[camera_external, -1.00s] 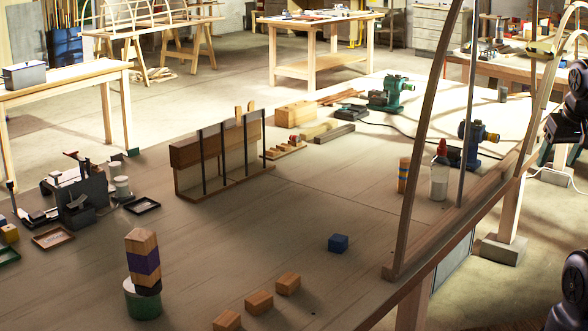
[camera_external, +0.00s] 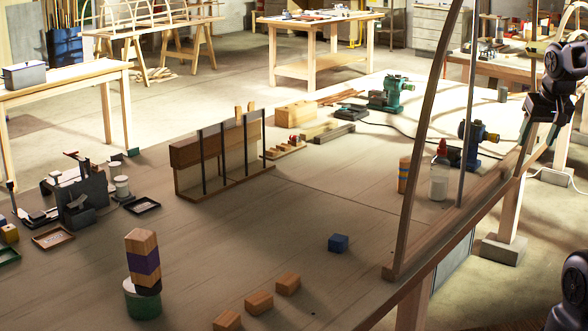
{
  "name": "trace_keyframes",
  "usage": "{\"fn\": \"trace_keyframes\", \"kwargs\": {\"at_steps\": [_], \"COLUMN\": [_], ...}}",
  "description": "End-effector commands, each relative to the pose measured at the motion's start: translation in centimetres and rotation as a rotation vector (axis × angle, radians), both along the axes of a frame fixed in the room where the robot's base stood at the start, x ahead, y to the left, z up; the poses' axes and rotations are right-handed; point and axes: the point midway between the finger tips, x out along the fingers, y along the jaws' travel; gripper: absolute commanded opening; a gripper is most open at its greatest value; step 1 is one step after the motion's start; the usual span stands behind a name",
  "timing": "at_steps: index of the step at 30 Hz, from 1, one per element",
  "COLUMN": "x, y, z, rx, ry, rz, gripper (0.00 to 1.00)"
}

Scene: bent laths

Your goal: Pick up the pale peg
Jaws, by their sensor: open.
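My gripper (camera_external: 537,143) is at the right edge of the view, fingers pointing down and apart, with nothing seen between them. It hangs by the bent laths at the bench's right side, far from the rack. Two small upright light-wood pieces show above the wooden rack (camera_external: 222,158): one piece (camera_external: 238,113) and another (camera_external: 251,106). Their lower parts are hidden behind the rack. I cannot tell whether either is the pale peg.
Tall bent laths (camera_external: 432,130) rise between my gripper and the bench middle. The bench around the blue cube is clear.

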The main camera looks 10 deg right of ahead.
Motion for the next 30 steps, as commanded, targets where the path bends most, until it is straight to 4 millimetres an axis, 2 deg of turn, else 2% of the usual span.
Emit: {"fn": "trace_keyframes", "kwargs": {"at_steps": [1, 7, 14, 23, 30], "x": [1.5, 7.3, 14.0, 22.6, 29.2], "y": [0.4, 2.0, 4.3, 8.1, 10.8], "z": [0.0, 0.2, -0.7, -3.4, -6.5], "rx": [0.003, 0.018, 0.035, 0.050, 0.047], "ry": [0.004, 0.005, 0.004, 0.006, 0.007], "rz": [-0.005, -0.035, -0.069, -0.111, -0.149], "gripper": [0.61, 0.61, 0.61, 0.61, 0.61]}}
